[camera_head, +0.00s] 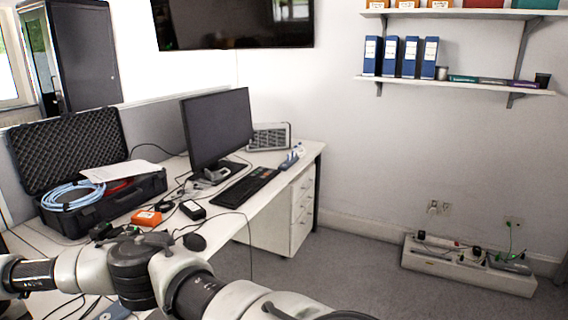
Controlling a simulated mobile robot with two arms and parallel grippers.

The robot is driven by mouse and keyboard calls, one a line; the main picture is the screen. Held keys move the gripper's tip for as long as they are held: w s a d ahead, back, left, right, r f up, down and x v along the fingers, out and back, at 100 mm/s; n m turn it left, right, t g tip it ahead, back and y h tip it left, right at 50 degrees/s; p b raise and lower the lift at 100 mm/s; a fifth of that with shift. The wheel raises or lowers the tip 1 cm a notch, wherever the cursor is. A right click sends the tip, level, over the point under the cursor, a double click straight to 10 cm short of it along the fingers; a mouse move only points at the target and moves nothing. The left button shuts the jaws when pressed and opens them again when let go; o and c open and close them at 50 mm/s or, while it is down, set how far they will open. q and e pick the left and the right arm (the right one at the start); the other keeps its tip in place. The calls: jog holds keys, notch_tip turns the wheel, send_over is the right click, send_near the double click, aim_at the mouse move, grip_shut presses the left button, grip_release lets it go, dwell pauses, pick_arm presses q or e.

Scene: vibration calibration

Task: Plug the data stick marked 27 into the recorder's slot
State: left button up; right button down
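I cannot make out a data stick marked 27 in the head view; any number is too small to read. No slot can be made out. A grey box with a grille front (270,136) stands at the back of the desk, behind the monitor. A small orange box (146,218) and a small black box (192,210) lie on the desk near the open case. I cannot tell which of these, if any, is the recorder. Links of my arm cross the bottom left and cover the near desk. I see no gripper fingers.
The white desk (228,214) holds a monitor (217,128), a keyboard (246,187), loose cables and a mouse (195,242). An open black case (66,150) holds a blue cable coil (72,196) and a paper sheet (122,171). Floor right of the desk is clear up to a low trunking box (465,272).

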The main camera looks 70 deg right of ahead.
jog(key=shift+f, duration=0.15)
jog(key=c, duration=0.9)
grip_release()
jog(key=shift+r, duration=0.25)
jog(key=shift+r+p, duration=1.9)
jog(key=shift+r, duration=0.5)
